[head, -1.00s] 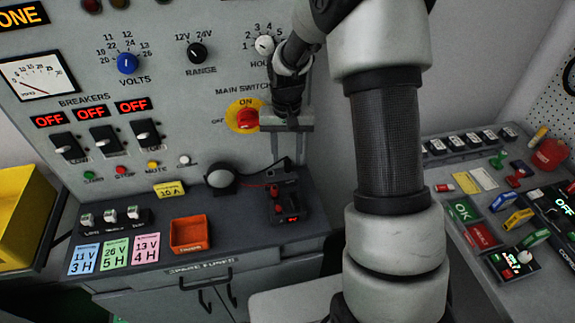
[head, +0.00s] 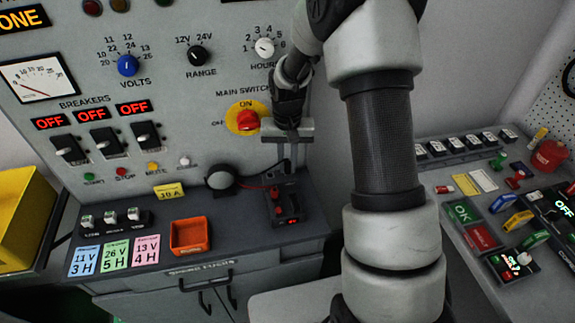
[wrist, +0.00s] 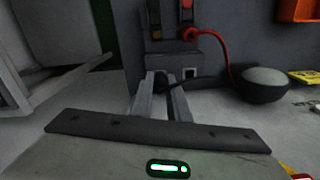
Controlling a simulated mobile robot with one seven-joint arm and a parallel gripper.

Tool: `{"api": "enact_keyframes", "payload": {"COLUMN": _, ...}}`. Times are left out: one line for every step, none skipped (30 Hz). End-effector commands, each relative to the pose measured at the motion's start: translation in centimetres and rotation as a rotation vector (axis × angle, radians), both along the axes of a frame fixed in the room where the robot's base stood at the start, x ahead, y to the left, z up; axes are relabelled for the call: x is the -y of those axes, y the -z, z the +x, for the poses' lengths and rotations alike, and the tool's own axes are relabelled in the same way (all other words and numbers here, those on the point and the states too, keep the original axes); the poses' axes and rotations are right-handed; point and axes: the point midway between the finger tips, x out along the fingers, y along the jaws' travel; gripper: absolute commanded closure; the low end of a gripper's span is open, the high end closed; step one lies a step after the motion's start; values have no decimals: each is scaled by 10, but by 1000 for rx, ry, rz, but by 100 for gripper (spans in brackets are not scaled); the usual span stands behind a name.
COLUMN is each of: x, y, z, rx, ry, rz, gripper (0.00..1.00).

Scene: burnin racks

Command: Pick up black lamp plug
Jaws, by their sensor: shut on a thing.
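My gripper (wrist: 161,82) points down at the bench beside the small dark terminal box (head: 286,208). Its two grey fingers are shut on the black lamp plug (wrist: 162,80), a small dark piece mostly hidden between them. A black cable runs from the fingers to the round lamp (wrist: 263,84); the lamp also shows in the head view (head: 221,177). The terminal box shows in the wrist view (wrist: 172,52) just beyond the fingertips. I cannot tell whether the plug touches the bench.
A red lead (wrist: 222,42) curves from the terminal box to the lamp. The orange tray (head: 190,236) stands front left of the box. The panel with the red main switch (head: 246,120) rises behind. A side bench (head: 470,190) is at right.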

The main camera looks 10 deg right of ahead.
Motion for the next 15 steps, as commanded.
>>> {"api": "enact_keyframes", "payload": {"x": 0, "y": -2, "z": 0, "rx": 1, "ry": 0, "rz": 0, "gripper": 100}}
{"api": "enact_keyframes", "payload": {"x": 0, "y": -3, "z": 1, "rx": 1, "ry": 0, "rz": 0, "gripper": 100}}
{"api": "enact_keyframes", "payload": {"x": 0, "y": -5, "z": 1, "rx": 2, "ry": 0, "rz": 0, "gripper": 100}}
{"api": "enact_keyframes", "payload": {"x": 0, "y": -7, "z": 1, "rx": 2, "ry": 0, "rz": 0, "gripper": 100}}
{"api": "enact_keyframes", "payload": {"x": 0, "y": -10, "z": 1, "rx": 2, "ry": 0, "rz": 0, "gripper": 100}}
{"api": "enact_keyframes", "payload": {"x": 0, "y": -14, "z": 1, "rx": 3, "ry": 0, "rz": -1, "gripper": 100}}
{"api": "enact_keyframes", "payload": {"x": 0, "y": -18, "z": 1, "rx": 4, "ry": 0, "rz": -1, "gripper": 100}}
{"api": "enact_keyframes", "payload": {"x": 0, "y": -23, "z": 1, "rx": 5, "ry": -1, "rz": -1, "gripper": 100}}
{"api": "enact_keyframes", "payload": {"x": 0, "y": -29, "z": 1, "rx": 5, "ry": -1, "rz": -1, "gripper": 100}}
{"api": "enact_keyframes", "payload": {"x": 0, "y": -35, "z": 2, "rx": 6, "ry": -1, "rz": 0, "gripper": 100}}
{"api": "enact_keyframes", "payload": {"x": 0, "y": -41, "z": 2, "rx": 6, "ry": -1, "rz": 0, "gripper": 100}}
{"api": "enact_keyframes", "payload": {"x": 0, "y": -50, "z": 2, "rx": 7, "ry": 0, "rz": -1, "gripper": 100}}
{"api": "enact_keyframes", "payload": {"x": 0, "y": -58, "z": 2, "rx": 7, "ry": 0, "rz": 0, "gripper": 100}}
{"api": "enact_keyframes", "payload": {"x": 0, "y": -66, "z": 2, "rx": 7, "ry": 0, "rz": 0, "gripper": 100}}
{"api": "enact_keyframes", "payload": {"x": 0, "y": -76, "z": 2, "rx": 8, "ry": 1, "rz": 0, "gripper": 100}}
